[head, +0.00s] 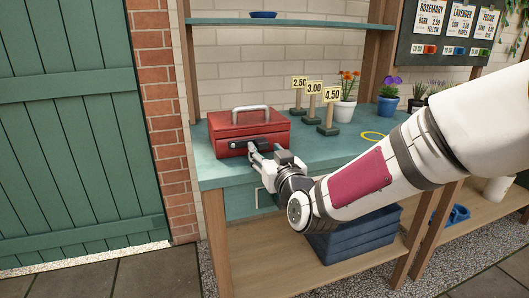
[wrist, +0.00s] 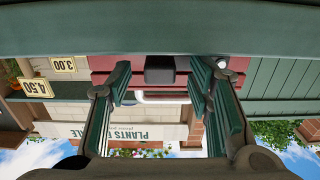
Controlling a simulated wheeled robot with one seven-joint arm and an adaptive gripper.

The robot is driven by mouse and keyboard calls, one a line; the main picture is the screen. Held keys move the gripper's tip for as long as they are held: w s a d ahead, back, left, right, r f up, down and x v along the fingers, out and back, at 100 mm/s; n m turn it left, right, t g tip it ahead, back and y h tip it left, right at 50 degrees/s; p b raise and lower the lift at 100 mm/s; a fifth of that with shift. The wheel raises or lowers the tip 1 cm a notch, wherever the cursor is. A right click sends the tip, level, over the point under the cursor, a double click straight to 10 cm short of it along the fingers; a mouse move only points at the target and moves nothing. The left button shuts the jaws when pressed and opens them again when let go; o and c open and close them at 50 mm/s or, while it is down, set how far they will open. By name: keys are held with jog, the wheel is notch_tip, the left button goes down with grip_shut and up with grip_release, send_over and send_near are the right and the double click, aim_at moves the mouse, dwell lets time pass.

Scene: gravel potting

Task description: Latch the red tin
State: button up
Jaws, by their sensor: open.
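The red tin (head: 243,125) stands on the left part of the teal bench, its silver handle (head: 252,110) raised on top. Its lid looks down. A dark latch (wrist: 160,69) is on its front face, between my fingers in the upside-down wrist view; I cannot tell whether it is fastened. My gripper (head: 264,157) is open at the tin's front, with its fingers pointing toward it. In the wrist view the two fingers (wrist: 160,80) stand apart with nothing held between them. My gripper partly hides the tin's lower right front in the head view.
Price signs (head: 314,101) on dark bases and potted flowers (head: 346,98) stand right of the tin. A yellow ring (head: 373,136) lies on the bench (head: 222,172). A blue crate (head: 350,240) is on the lower shelf. A green door (head: 65,130) is at left.

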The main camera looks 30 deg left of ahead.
jog(key=shift+x, duration=1)
grip_shut()
